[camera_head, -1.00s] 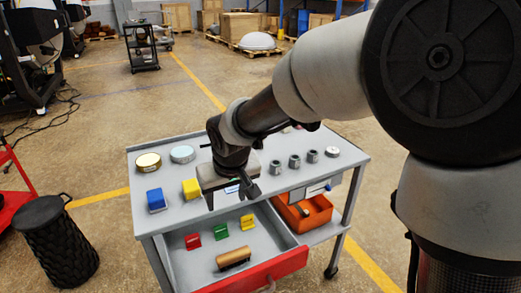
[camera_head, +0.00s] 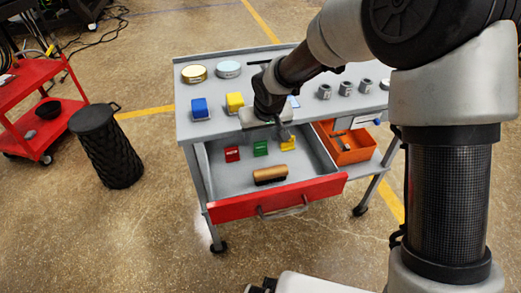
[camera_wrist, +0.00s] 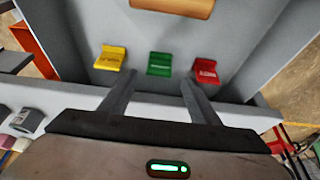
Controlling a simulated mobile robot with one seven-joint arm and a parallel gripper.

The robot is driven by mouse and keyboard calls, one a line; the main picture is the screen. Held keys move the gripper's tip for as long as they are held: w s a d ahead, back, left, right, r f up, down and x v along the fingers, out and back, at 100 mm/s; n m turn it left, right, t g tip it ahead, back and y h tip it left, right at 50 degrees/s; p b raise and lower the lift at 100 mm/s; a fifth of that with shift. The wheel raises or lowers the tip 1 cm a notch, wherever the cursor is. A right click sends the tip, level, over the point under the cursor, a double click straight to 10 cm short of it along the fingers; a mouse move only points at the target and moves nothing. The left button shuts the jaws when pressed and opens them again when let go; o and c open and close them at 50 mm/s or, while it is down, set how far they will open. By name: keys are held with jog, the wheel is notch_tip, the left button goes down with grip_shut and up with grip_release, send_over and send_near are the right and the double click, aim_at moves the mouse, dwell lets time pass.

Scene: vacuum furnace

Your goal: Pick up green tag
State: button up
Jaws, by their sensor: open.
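The green tag (camera_head: 260,148) stands in the open drawer, between a red tag (camera_head: 232,153) and a yellow tag (camera_head: 288,143). In the wrist view the green tag (camera_wrist: 159,64) lies just ahead of my fingertips, roughly centred between them. My gripper (camera_wrist: 158,78) is open and empty, with its fingers apart. In the head view my gripper (camera_head: 283,133) is over the back edge of the drawer, above and near the tags. Its exact height over the green tag is hard to tell.
The drawer's red front (camera_head: 278,197) is pulled out. A wooden-backed brush (camera_head: 270,174) lies nearer the front inside it. The grey cart top (camera_head: 185,128) carries blue and yellow blocks, tins and metal parts. An orange bin (camera_head: 358,147) sits at right.

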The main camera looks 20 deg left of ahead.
aim_at(261, 142)
jog(key=x, duration=0.2)
jog(key=b+x, duration=0.1)
jog(key=x, duration=0.1)
jog(key=shift+s+d+f, duration=0.15)
jog(key=shift+d, duration=0.05)
jog(key=shift+w+a+f, duration=0.1)
jog(key=shift+w+f, duration=0.1)
jog(key=shift+f, duration=0.1)
jog(key=shift+c, duration=0.4)
jog(key=c, duration=1)
